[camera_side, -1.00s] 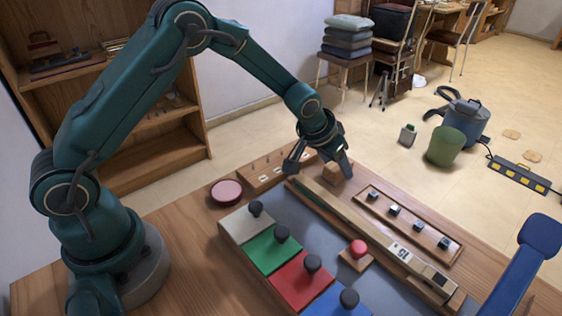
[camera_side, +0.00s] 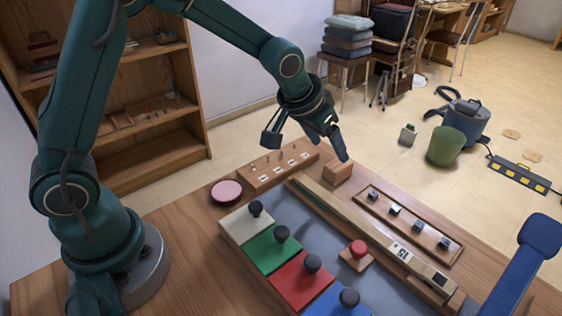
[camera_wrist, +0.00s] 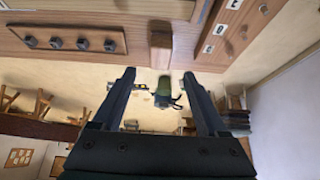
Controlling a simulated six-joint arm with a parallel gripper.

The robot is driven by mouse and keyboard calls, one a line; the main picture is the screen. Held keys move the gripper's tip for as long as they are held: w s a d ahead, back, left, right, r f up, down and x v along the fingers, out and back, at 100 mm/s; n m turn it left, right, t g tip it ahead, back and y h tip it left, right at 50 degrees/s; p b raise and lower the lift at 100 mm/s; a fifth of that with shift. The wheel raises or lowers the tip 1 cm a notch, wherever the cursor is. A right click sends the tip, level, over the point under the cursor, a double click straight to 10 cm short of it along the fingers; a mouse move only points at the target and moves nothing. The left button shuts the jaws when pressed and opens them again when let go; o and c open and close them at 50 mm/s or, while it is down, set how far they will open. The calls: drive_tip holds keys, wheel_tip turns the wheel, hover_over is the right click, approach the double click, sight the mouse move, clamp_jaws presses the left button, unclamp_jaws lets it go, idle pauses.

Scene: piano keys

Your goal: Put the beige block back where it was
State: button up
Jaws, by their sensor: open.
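A light wooden block (camera_side: 337,174) stands at the table's far edge, beside the far end of the long wooden rail (camera_side: 335,206). It also shows in the wrist view as a brown block (camera_wrist: 161,48). My gripper (camera_side: 306,146) is open and empty, above and apart from the block. In the wrist view the open fingers (camera_wrist: 159,75) point toward the block, with nothing between them. A beige key (camera_side: 243,226) with a black knob lies at the far end of a row of green (camera_side: 266,251), red (camera_side: 297,281) and blue (camera_side: 333,306) keys.
A tray (camera_side: 425,228) with several small dark cubes lies right of the rail. A red button (camera_side: 357,247) sits on its base near the rail. A blue bar (camera_side: 520,265) stands at right.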

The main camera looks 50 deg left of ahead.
drive_tip(key=s+a+r, duration=0.2)
drive_tip(key=s+r, duration=0.7)
drive_tip(key=s, duration=0.4)
drive_tip(key=s+f, duration=0.1)
drive_tip(key=s, duration=0.9)
drive_tip(key=shift+s+a+f+g, duration=0.25)
drive_tip(key=shift+f+g, duration=0.05)
drive_tip(key=shift+f, duration=0.1)
